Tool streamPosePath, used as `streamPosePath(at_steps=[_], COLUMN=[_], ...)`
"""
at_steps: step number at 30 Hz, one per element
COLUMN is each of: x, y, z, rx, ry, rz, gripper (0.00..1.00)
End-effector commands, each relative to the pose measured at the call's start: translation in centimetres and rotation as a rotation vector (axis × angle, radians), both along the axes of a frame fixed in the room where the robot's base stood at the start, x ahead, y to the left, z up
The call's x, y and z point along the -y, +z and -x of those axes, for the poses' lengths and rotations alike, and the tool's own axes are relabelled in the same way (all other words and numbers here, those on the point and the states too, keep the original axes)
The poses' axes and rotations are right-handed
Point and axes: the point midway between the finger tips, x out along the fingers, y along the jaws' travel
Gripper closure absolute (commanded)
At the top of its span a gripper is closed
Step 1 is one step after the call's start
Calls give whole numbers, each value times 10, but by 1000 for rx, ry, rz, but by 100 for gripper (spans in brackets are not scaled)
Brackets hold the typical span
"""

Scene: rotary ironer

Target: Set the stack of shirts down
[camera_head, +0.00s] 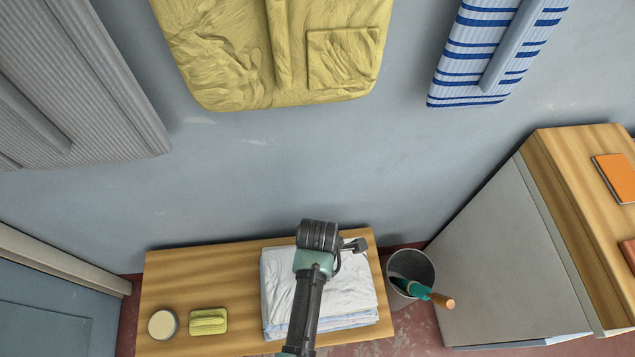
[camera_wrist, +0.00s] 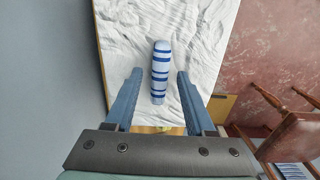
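The stack of shirts (camera_head: 300,295) lies on the right part of a wooden bench (camera_head: 210,270). A white shirt is on top, with pale blue layers below. My gripper (camera_head: 318,237) is over the stack in the head view, its fingers hidden there. In the wrist view, the fingers of my gripper (camera_wrist: 158,78) are spread apart over the white shirt (camera_wrist: 200,45). A blue-and-white striped roll-like piece (camera_wrist: 160,60) shows between them, with a gap on both sides. I cannot tell the fingers' height above the cloth.
A round tin (camera_head: 163,324) and a yellow-green block (camera_head: 208,321) stand on the bench's left. A grey bin (camera_head: 411,270) holding a green-and-orange object is right of the bench, beside a wood-topped cabinet (camera_head: 510,270). Shirts hang on the wall. A brown chair (camera_wrist: 290,140) shows at lower right.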

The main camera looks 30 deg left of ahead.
Motion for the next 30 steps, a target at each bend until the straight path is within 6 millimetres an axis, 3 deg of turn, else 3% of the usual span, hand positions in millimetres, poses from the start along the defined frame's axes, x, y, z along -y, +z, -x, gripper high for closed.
streamPosePath(at_steps=[8,21,30], x=[0,0,0], y=[8,95,123], z=[0,-1,0], rx=[0,3,1], ry=[0,0,0], rz=[0,-1,-1], gripper=[45,45,45])
